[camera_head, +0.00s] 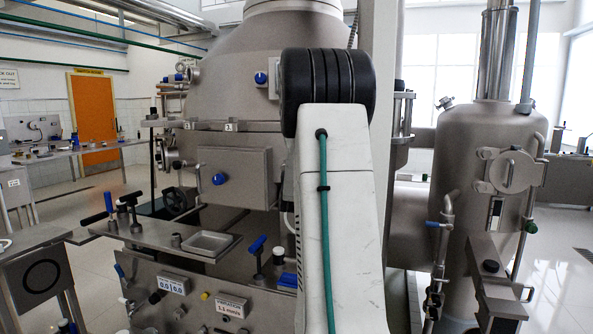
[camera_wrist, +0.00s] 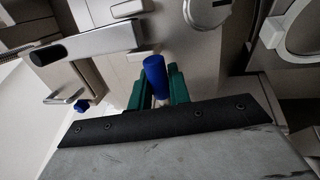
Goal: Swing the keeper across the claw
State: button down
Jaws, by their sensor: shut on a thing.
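In the wrist view my gripper (camera_wrist: 159,82), with green fingers, is shut on an upright blue grip (camera_wrist: 154,68). The grip's top stands out between the fingers and its lower part is hidden. I take this grip to be the keeper's handle, but the keeper's body cannot be made out. A flat metal bar (camera_wrist: 92,44) with a dark rounded end lies just beyond and to the left of the grip. I cannot tell whether it is part of the claw or the keeper. In the head view my white arm hides the gripper and what it holds.
The large grey separator vessel (camera_head: 237,82) stands behind my arm, with a box bearing a blue knob (camera_head: 219,179). A bench with a shallow tray (camera_head: 211,242) and a blue-topped valve (camera_head: 257,246) is at lower left. A tank (camera_head: 483,145) stands at right.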

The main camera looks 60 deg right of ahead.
dwell(0.4)
jog(key=c, duration=1.3)
grip_release()
jog(key=shift+c, duration=0.2)
jog(key=shift+a, duration=0.1)
jog(key=v, duration=0.7)
jog(key=shift+a, duration=0.3)
jog(key=shift+s+f, duration=0.1)
